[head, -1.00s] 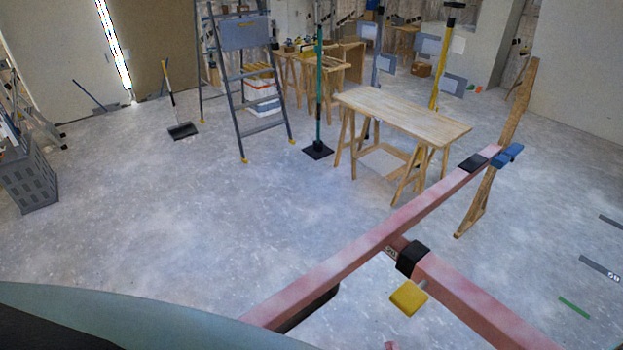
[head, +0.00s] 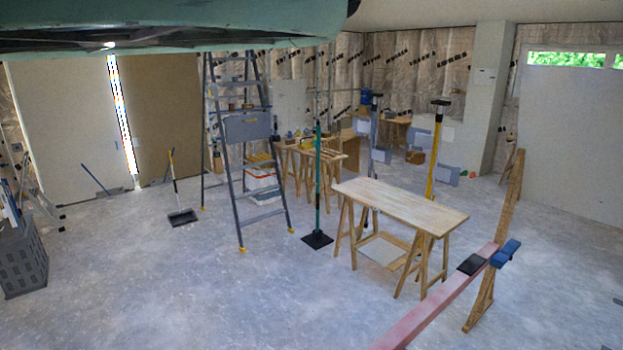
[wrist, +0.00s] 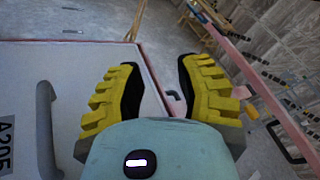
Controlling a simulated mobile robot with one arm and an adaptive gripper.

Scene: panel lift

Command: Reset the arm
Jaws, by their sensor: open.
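My gripper (wrist: 160,90) shows in the wrist view, with two yellow ribbed fingers with dark inner pads. The fingers are spread apart and nothing is between them. A pale panel (wrist: 70,62) with a grey handle (wrist: 46,130) and the label "A205" lies behind the left finger in that view. A pink frame bar (wrist: 225,45) runs past the right finger, apart from it. In the head view, part of my arm (head: 180,25) crosses the top left, and the gripper fingers are not seen there.
In the head view, a pink bar (head: 445,300) with a blue end piece reaches in from the bottom right. A wooden trestle table (head: 400,205), a stepladder (head: 250,150) and a green prop (head: 317,190) stand beyond. A grey crate (head: 22,262) is at left.

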